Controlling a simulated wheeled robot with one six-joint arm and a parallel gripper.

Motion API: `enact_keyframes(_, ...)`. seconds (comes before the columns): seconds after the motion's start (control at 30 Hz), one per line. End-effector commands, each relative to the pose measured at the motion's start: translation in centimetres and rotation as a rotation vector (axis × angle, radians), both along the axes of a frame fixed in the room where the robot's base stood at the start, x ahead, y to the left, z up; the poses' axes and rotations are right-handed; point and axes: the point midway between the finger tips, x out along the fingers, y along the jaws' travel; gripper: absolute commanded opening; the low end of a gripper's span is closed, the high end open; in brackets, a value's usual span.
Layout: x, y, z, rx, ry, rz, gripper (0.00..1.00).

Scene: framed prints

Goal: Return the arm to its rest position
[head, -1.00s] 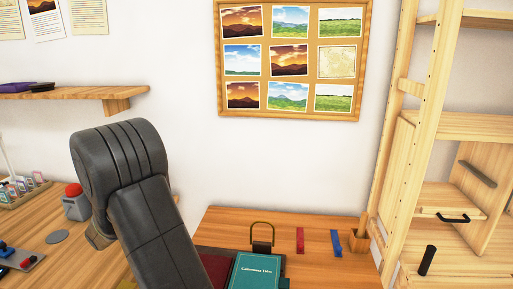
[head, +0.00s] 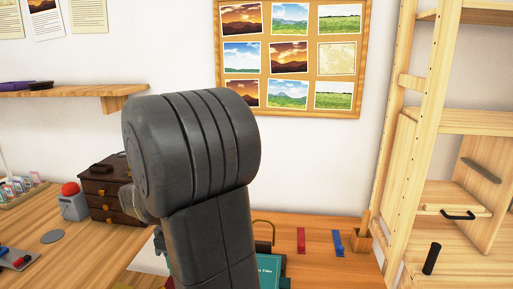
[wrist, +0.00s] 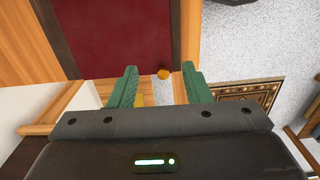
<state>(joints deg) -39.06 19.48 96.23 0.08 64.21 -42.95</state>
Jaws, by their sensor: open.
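My arm's dark grey link (head: 192,150) rises in the middle of the head view and hides much of the desk. In the wrist view my gripper (wrist: 160,88) is open, with its two green fingers apart. A small orange round thing (wrist: 163,74) shows between and beyond the fingertips; I cannot tell what it is. A dark red panel with a dark border (wrist: 120,35) lies beyond the fingers. I see nothing held.
A teal book (head: 269,272) is mostly hidden behind my arm. Red (head: 301,240) and blue (head: 337,242) strips lie to its right. A dark drawer chest (head: 104,190) stands left of the arm, and a wooden shelf unit (head: 455,150) at right. A patterned mat (wrist: 245,100) shows in the wrist view.

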Motion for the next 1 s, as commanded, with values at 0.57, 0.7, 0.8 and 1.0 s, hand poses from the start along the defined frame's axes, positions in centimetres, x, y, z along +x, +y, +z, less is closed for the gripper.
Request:
enact_keyframes(0.57, 0.0, 0.1, 9.0, -0.001, -0.001, 0.001, 0.44)
enact_keyframes(0.7, 0.0, 0.1, 9.3, -0.002, 0.000, 0.001, 0.44)
enact_keyframes(0.8, 0.0, 0.1, 9.3, -0.002, 0.000, 0.001, 0.44)
enact_keyframes(1.0, 0.0, 0.0, 9.3, -0.002, 0.000, 0.000, 0.44)
